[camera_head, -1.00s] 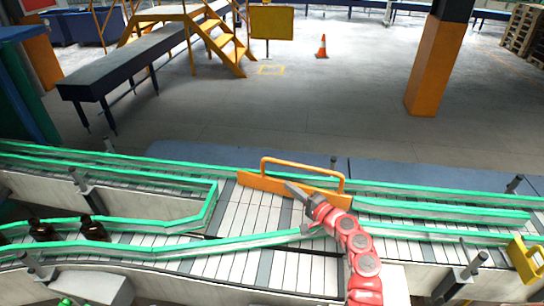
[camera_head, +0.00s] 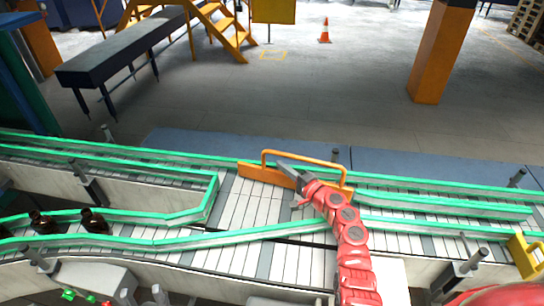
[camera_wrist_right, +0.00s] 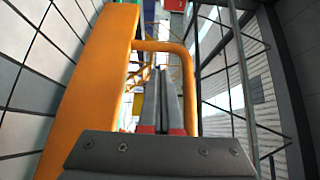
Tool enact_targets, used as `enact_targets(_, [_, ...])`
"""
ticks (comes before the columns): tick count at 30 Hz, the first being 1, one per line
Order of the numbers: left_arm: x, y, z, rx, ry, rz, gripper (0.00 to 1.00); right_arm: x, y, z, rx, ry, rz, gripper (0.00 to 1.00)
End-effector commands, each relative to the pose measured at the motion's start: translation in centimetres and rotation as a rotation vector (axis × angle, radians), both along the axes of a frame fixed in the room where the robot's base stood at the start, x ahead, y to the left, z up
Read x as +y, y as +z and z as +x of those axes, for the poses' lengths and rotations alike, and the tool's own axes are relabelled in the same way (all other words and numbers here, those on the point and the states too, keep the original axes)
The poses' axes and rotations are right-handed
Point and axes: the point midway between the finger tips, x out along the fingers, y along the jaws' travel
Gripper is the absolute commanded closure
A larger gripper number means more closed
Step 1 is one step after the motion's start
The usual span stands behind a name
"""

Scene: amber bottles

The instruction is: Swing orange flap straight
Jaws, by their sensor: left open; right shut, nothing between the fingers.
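The orange flap (camera_head: 255,173) lies slanted across the conveyor in the head view, with an arched orange handle (camera_head: 300,155) on its top. In the right wrist view the flap (camera_wrist_right: 82,100) fills the left side, and its handle (camera_wrist_right: 165,46) curves over to the right. My right gripper (camera_head: 281,166), on the red arm, is shut and empty close against the flap near the handle. In the right wrist view its fingers (camera_wrist_right: 167,80) appear framed by the handle loop; I cannot tell whether they touch it. My left gripper is not in view.
Green guide rails (camera_head: 115,243) line the conveyor lanes. Two amber bottles (camera_head: 93,221) (camera_head: 42,223) stand in a lane at the left. A yellow bracket (camera_head: 522,256) is at the right edge. Grey posts (camera_head: 95,190) rise beside the rails.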

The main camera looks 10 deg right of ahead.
Motion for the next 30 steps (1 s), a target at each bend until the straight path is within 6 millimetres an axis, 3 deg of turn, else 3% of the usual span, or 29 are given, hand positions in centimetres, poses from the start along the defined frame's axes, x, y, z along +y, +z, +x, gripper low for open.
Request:
enact_targets(6, [0.0, 0.8, 0.0, 0.0, 0.0, 0.0, 0.5, 1.5, 0.2, 2.9, 0.001, 0.0, 0.0, 1.0])
enact_targets(12, [0.0, 0.7, 0.0, 0.0, 0.0, 0.0, 0.5, 2.3, 0.1, 4.5, 0.0, 0.001, 0.001, 1.0])
enact_targets(27, [0.0, 0.6, 0.0, 0.0, 0.0, 0.0, 0.5, 2.7, 0.0, 5.1, 0.0, 0.0, 0.0, 1.0])
enact_targets(30, [0.0, -0.1, 0.0, 0.0, 0.0, 0.0, 0.5, 2.7, -0.3, 5.3, -0.001, 0.006, 0.0, 1.0])
